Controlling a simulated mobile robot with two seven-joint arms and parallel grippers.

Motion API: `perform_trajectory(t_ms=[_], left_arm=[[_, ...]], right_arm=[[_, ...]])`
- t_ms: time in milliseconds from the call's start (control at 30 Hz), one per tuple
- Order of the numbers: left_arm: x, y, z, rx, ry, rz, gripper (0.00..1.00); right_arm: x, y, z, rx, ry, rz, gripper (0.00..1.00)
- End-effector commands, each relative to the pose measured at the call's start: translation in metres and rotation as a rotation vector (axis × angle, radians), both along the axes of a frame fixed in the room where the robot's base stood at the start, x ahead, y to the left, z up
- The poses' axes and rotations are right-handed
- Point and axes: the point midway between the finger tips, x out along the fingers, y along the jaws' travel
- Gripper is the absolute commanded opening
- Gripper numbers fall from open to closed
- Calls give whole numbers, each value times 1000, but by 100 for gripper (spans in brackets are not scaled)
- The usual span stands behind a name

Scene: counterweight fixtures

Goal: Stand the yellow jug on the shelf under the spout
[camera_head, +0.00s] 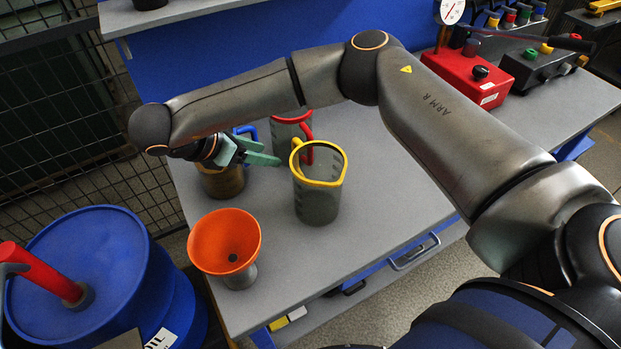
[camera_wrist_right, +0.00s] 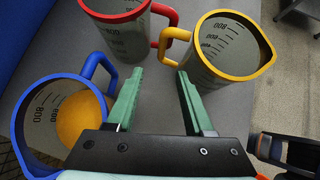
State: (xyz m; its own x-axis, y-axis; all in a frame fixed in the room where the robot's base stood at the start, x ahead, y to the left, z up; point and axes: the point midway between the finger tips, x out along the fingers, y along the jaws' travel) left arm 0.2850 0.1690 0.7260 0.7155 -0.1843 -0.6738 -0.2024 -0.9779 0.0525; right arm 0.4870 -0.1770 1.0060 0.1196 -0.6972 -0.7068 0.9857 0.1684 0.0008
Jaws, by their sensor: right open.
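The yellow jug (camera_head: 316,205), a grey measuring jug with yellow rim and handle, stands upright on the grey bench. In the right wrist view the yellow jug (camera_wrist_right: 215,75) is at upper right and looks empty; its handle is just ahead of my fingers. My right gripper (camera_head: 270,153) is open and empty, its green fingers left of the yellow handle and apart from it. The gripper also shows in the right wrist view (camera_wrist_right: 156,75). A raised grey shelf (camera_head: 190,10) is at upper left; I cannot tell whether it is the task's shelf. I see no spout. My left gripper is out of view.
A red-rimmed jug (camera_head: 283,135) stands close behind the yellow one. A blue-rimmed jug (camera_wrist_right: 38,115) with amber contents is beside my gripper. An orange funnel (camera_head: 225,243) stands in front. A blue drum (camera_head: 95,250) is at left, a red gauge unit (camera_head: 465,80) at right.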

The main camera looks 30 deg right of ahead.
Motion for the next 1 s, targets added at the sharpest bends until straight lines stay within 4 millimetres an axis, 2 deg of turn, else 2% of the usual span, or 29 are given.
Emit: perform_trajectory(t_ms=[100, 367, 633, 967, 1000], left_arm=[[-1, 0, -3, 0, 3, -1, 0], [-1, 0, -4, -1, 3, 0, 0], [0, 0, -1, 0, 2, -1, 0], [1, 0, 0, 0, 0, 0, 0], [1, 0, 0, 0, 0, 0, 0]], right_arm=[[1, -16, -18, 1, 5, -3, 52], [4, -32, -31, 1, 2, -1, 52], [7, -62, -54, -1, 2, -2, 52], [9, -68, -61, 0, 0, 0, 52], [9, -68, -61, 0, 0, 0, 50]])
